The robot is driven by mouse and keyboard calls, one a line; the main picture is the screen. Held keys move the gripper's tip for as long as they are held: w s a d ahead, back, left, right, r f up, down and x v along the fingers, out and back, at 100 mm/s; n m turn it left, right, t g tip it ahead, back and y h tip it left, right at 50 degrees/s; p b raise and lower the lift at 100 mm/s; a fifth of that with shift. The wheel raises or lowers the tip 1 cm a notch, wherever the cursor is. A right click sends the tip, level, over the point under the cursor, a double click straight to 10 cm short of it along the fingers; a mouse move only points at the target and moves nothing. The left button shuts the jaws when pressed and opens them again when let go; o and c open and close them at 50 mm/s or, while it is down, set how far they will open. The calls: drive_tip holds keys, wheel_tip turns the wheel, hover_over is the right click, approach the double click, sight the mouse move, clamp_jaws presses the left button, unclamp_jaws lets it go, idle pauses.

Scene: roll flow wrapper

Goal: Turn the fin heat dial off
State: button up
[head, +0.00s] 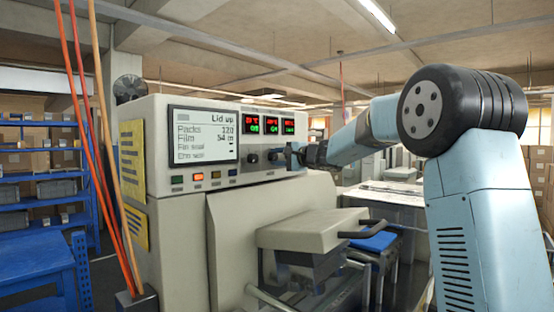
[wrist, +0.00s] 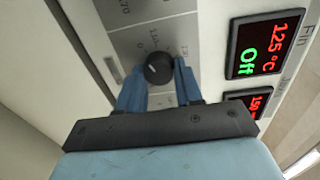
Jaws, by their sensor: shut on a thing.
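The fin heat dial (wrist: 158,68) is a round black knob with a small light mark, set in a grey scale plate with printed numbers. The blue fingers of my gripper (wrist: 156,74) stand on either side of it and are shut on it. The fin display (wrist: 258,47) beside it reads 125 °C in red and Off in green. In the head view my gripper (head: 287,156) reaches the panel from the right, below the row of displays. The exact angle of the dial mark is hard to read.
The jaw display (wrist: 250,102) is partly hidden behind my gripper. The machine's large screen (head: 203,135) reads Lid up. Coloured buttons (head: 199,177) run beneath it. Another black dial (head: 252,158) is left of my gripper. A blue table (head: 35,262) stands at left.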

drive_tip(key=shift+f+n, duration=0.35)
drive_tip(key=shift+n, duration=0.15)
idle(0.3)
drive_tip(key=o, duration=0.7)
drive_tip(key=shift+o, duration=1.7)
drive_tip(key=shift+r, duration=0.15)
drive_tip(key=v, duration=1.3)
drive_tip(key=shift+s+d, duration=0.2)
drive_tip(key=shift+s, duration=0.1)
